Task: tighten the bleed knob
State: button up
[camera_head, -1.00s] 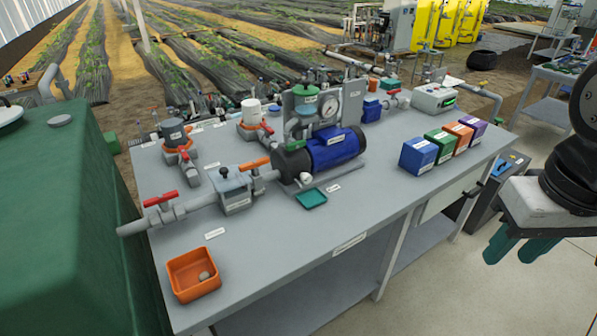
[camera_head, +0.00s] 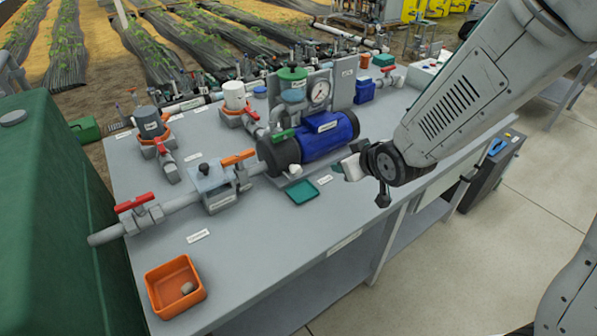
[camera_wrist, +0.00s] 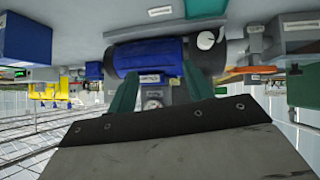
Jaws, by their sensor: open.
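A small white knob (camera_head: 295,170) sits low on the front of the pump, by its dark end; it looks like the bleed knob, but the labels are too small to read. It also shows in the wrist view (camera_wrist: 206,40), right of centre. The blue pump (camera_head: 328,138) lies behind it on the bench. My gripper (camera_wrist: 159,72) is open and empty, its two teal fingers apart and pointing toward the pump body. The knob lies outside the fingers, beyond the right one. In the head view my wrist, right of the pump, mostly hides the fingers.
A teal tray (camera_head: 302,191) lies on the bench below the knob. An orange bin (camera_head: 174,287) with a small round piece stands at the front left. Pipes with a red-handled valve (camera_head: 135,203) run left of the pump.

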aim_at(298, 172)
jog(key=a+f+y, duration=0.1)
jog(key=a+f, duration=0.1)
jog(key=a+f+n+t+y, duration=0.1)
jog(key=a+f, duration=0.1)
jog(key=a, duration=0.1)
jog(key=a+f+n+y, duration=0.1)
jog(key=a+f+y, duration=0.1)
jog(key=a, duration=0.1)
jog(key=shift+w+a+f+t, duration=0.2)
jog(key=shift+w+t, duration=0.15)
jog(key=shift+t, duration=0.05)
jog(key=x, duration=0.7)
jog(key=shift+w, duration=0.15)
jog(key=c, duration=1)
